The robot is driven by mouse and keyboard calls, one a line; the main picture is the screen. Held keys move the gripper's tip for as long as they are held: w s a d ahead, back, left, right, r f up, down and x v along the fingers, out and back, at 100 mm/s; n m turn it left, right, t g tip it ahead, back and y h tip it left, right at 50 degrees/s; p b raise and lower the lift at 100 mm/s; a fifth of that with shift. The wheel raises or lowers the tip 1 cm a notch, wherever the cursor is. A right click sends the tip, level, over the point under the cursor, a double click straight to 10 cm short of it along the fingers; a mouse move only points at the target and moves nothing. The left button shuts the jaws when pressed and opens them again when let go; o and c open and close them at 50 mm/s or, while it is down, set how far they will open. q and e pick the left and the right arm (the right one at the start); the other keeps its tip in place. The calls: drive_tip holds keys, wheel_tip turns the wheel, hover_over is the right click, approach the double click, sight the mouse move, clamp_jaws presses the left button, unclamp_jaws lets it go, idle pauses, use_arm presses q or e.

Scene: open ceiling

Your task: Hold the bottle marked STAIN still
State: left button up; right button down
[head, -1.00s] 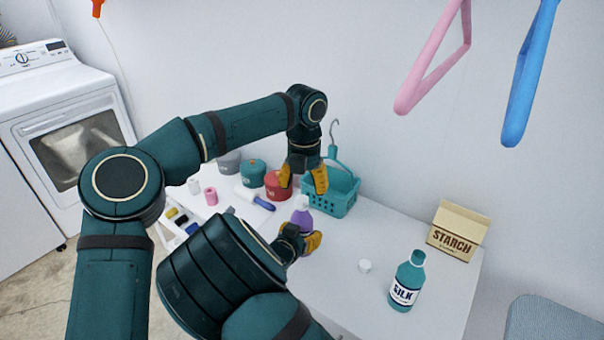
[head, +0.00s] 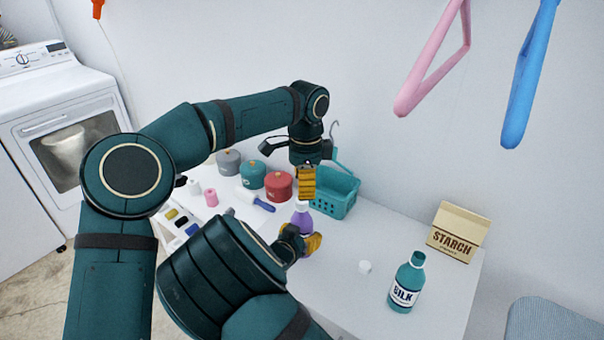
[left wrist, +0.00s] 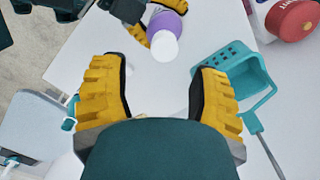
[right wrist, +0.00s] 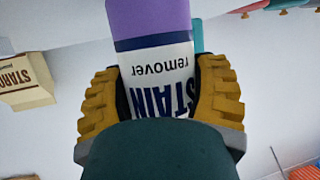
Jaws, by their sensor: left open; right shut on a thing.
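The bottle marked STAIN (right wrist: 155,65) has a purple body, a white label and a white top. In the head view the bottle (head: 303,218) stands on the white table, partly hidden by my grippers. My right gripper (right wrist: 160,95) is shut around its label, one finger on each side; it is low at the bottle in the head view (head: 301,243). My left gripper (head: 307,182) is open and empty just above the bottle's top. In the left wrist view its fingers (left wrist: 160,85) are wide apart, and the white top (left wrist: 164,46) lies beyond them, apart from both.
A teal basket (head: 335,195) stands close behind the bottle. Red (head: 279,186), teal (head: 251,174) and grey (head: 228,162) tubs are to its left. A SILK bottle (head: 407,284), a small white cap (head: 365,267) and a STARCH box (head: 452,232) are to the right.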

use_arm(q)
drive_tip(key=n, duration=0.6)
drive_tip(key=shift+r, duration=0.3)
drive_tip(key=n, duration=0.3)
drive_tip(key=shift+w+a+r+n, duration=0.1)
drive_tip(key=shift+r+n, duration=0.15)
drive_tip(key=shift+n, duration=0.05)
drive_tip(key=n, duration=0.3)
drive_tip(key=shift+r+n, duration=0.2)
drive_tip(key=shift+n, duration=0.2)
drive_tip(key=n, duration=0.5)
drive_tip(key=shift+w+a+r, duration=0.1)
drive_tip(key=shift+a+r, duration=0.05)
drive_tip(key=shift+r, duration=0.2)
drive_tip(key=shift+f, duration=0.1)
drive_tip(key=shift+f, duration=3.95)
clamp_jaws()
